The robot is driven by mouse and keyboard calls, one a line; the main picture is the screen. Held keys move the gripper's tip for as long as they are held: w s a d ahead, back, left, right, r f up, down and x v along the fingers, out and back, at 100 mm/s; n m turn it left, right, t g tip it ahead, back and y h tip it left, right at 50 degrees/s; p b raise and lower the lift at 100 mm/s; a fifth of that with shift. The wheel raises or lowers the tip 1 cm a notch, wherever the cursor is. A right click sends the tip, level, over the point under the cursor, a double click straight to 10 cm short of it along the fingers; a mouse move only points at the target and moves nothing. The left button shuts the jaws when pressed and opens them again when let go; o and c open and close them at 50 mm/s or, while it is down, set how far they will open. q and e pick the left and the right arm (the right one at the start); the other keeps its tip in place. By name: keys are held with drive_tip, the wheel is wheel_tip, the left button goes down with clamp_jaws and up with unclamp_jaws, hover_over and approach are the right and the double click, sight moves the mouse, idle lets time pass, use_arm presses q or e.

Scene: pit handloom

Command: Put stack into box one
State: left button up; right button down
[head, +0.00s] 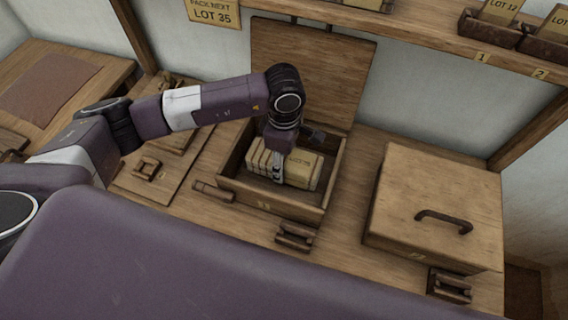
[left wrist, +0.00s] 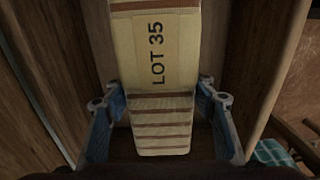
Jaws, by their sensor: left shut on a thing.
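The stack (head: 302,170) is a bundle of pale tan cards or slats with a band. In the left wrist view the stack (left wrist: 156,60) reads LOT 35. It is inside the walls of an open wooden box (head: 262,205) with a raised lid (head: 312,65), the box I take as box one. My left gripper (head: 278,170) reaches down into the box and is shut on the stack. Its blue fingers (left wrist: 160,112) are on either side of the stack's near end. Whether the stack touches the box floor, I cannot tell. My right gripper is not in view.
A closed wooden box (head: 435,190) with a dark handle (head: 444,220) stands to the right. A shelf (head: 420,28) runs above, with trays of labelled bundles at right. A sign (head: 213,13) reads LOT 35. Bare tabletop lies between the boxes.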

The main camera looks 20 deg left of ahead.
use_arm(q)
wheel_tip(320, 180, down, 2)
drive_tip(key=shift+f, duration=0.1)
drive_tip(key=shift+f, duration=0.2)
drive_tip(key=o, duration=1.3)
drive_tip(key=shift+c, duration=0.2)
drive_tip(key=shift+r, duration=0.1)
